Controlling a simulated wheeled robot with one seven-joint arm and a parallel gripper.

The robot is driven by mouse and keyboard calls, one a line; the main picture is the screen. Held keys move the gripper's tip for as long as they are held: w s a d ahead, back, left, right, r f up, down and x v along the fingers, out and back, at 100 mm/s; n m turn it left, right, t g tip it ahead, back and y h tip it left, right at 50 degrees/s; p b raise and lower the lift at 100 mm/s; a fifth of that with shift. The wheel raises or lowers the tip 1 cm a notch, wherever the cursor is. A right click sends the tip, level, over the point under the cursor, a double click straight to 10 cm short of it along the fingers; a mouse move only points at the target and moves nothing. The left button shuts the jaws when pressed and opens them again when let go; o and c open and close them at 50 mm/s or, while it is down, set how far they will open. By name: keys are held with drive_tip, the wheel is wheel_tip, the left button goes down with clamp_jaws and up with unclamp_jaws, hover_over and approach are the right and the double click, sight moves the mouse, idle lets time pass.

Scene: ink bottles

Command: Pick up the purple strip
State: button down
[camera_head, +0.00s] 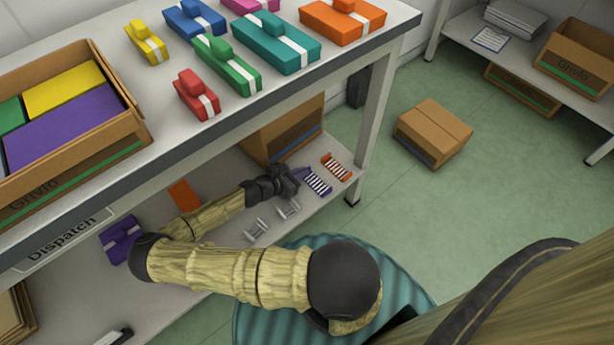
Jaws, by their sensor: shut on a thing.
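The purple strip (318,182), with white cross stripes, is at the right part of the lower shelf (222,262). My black gripper (297,178) reaches in from the left and is shut on the strip's left end. The fingertips are small and partly hidden in this view. Most of the strip shows to the right of the gripper. I cannot tell whether the strip touches the shelf or is slightly above it.
An orange striped strip (336,166) lies just right of the purple one. Two small metal pieces (257,230) (288,209) are in front. A cardboard box (288,136) stands behind. The upper table (262,112) overhangs the shelf; its leg (371,130) is to the right.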

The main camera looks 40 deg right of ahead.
wheel_tip(320, 180, up, 10)
drive_tip(key=p, duration=0.5)
drive_tip(key=shift+f, duration=0.1)
